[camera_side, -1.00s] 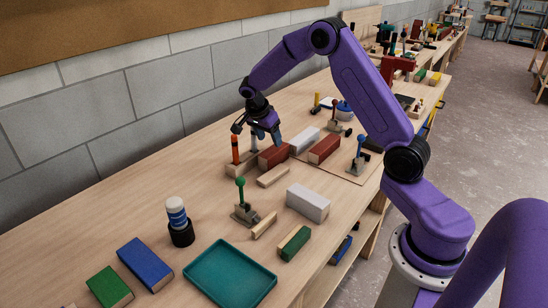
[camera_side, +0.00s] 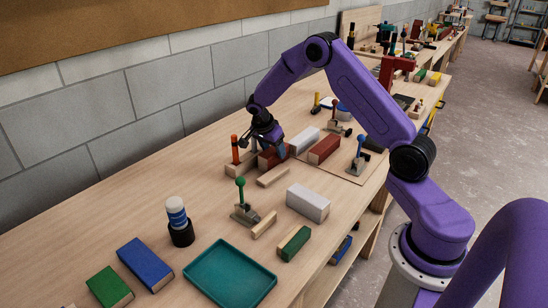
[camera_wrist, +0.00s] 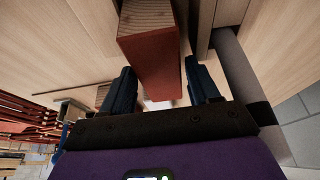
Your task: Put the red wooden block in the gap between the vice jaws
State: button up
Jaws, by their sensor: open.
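A red wooden block (camera_side: 269,162) with bare wood ends lies on the workbench left of the grey-white block. My gripper (camera_side: 273,147) is low over it and covers part of it. In the wrist view the red block (camera_wrist: 150,62) lies between the two dark fingers of my gripper (camera_wrist: 160,75), which are open with space showing on both sides. A second red block (camera_side: 325,149) lies to the right on a thin board.
A grey-white block (camera_side: 304,140) lies behind, a pale block (camera_side: 308,202) in front. A wood rack with an orange-handled tool (camera_side: 235,146) is left. The teal tray (camera_side: 230,272) is empty.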

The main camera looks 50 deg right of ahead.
jog(key=shift+f, duration=0.25)
dwell(0.3)
jog(key=c, duration=0.9)
jog(key=shift+c, duration=0.2)
jog(key=shift+r, duration=0.15)
